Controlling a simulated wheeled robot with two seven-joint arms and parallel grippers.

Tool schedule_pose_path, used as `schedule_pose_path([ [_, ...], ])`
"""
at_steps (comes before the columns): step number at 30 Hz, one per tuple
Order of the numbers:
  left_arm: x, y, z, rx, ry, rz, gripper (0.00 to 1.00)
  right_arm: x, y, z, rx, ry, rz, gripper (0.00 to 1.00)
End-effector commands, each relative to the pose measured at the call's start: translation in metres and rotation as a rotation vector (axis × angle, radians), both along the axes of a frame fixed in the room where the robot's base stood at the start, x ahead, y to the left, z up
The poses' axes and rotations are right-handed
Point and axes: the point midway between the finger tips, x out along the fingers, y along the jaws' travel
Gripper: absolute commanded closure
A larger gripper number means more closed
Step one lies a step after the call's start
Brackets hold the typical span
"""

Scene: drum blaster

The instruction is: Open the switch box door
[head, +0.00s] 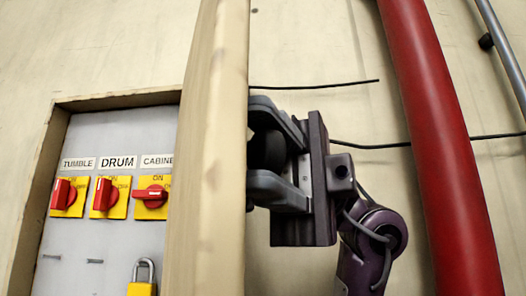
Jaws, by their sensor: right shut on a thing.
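The switch box (31,190) is on the wall at the left of the head view, with its inside panel showing. Its beige door (208,150) stands swung out, seen nearly edge-on, and covers the right part of the panel. My right gripper (258,150) is on the outer side of the door, to its right. Its two grey fingers are above and below a dark rounded handle (267,150), and they are shut on it. The door edge hides the fingertips. My left gripper is not in view.
The panel has three red switches on yellow plates, labelled TUMBLE (67,197), DRUM (108,197) and CABINE-, the last partly cut off. A yellow padlock (142,288) hangs below. A thick red pipe (440,150) runs right of my arm, with a thin grey pipe (500,45) beyond.

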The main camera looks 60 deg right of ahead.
Motion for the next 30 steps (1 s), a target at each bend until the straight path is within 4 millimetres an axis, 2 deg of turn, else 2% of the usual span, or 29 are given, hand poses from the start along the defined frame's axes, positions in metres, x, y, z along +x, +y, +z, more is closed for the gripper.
schedule_pose_path([
  [8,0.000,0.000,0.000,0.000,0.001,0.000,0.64,0.000,0.001,-0.003,-0.009,0.001,0.004,1.00],
  [9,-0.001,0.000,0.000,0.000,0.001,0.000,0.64,0.000,0.001,-0.003,-0.009,0.001,0.004,0.70],
  [14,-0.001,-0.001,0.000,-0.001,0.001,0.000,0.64,0.000,0.001,-0.002,-0.006,0.000,0.003,0.51],
  [23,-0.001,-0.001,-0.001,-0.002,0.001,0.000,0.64,0.000,-0.002,-0.001,-0.003,-0.001,0.000,0.51],
  [26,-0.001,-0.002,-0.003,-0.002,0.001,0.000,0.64,0.003,-0.012,-0.001,-0.002,0.001,-0.003,0.51],
  [30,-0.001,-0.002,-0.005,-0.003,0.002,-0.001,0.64,0.008,-0.035,-0.001,-0.001,0.002,-0.004,0.51],
])
